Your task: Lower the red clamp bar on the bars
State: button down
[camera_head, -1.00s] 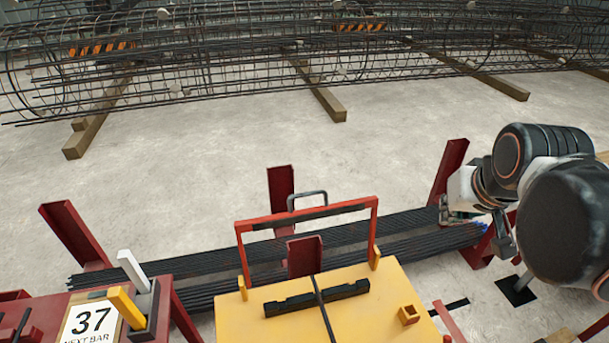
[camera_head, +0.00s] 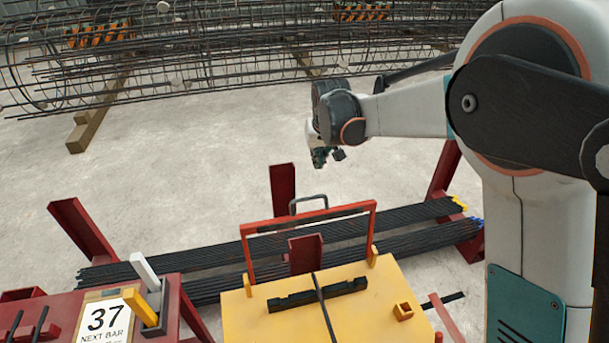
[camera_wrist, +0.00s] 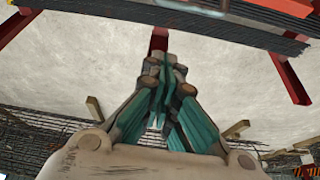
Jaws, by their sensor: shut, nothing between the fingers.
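The red clamp bar (camera_head: 345,208) stands raised as an upright frame at the far edge of the yellow table (camera_head: 255,325). A grey loop handle (camera_head: 309,198) shows at its top. A dark notched block (camera_head: 345,288) lies on the table on the near side of the clamp bar, with a thin dark bar (camera_head: 326,318) crossing it.
Bundles of dark bars (camera_head: 215,258) lie on a rack behind the table, between dark red posts (camera_head: 282,190). A red stand with a "37 NEXT BAR" sign (camera_head: 105,320) and levers is at left. The rebar cage (camera_head: 200,55) lies behind; the floor between is clear.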

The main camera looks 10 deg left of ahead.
jog(key=shift+n, duration=0.4)
jog(key=a, duration=0.1)
jog(key=a+f, duration=0.1)
jog(key=a, duration=0.2)
jog(key=shift+s+a+f, duration=0.15)
jog(key=shift+f, duration=0.2)
jog(key=shift+f, duration=0.1)
jog(key=b+x, duration=0.2)
jog(key=x, duration=0.8)
jog(key=shift+s+d, duration=0.3)
jog(key=shift+s, duration=0.35)
jog(key=shift+s+d, duration=0.25)
jog(key=shift+s, duration=0.45)
jog(key=shift+s+d, duration=0.3)
jog(key=shift+s, duration=0.35)
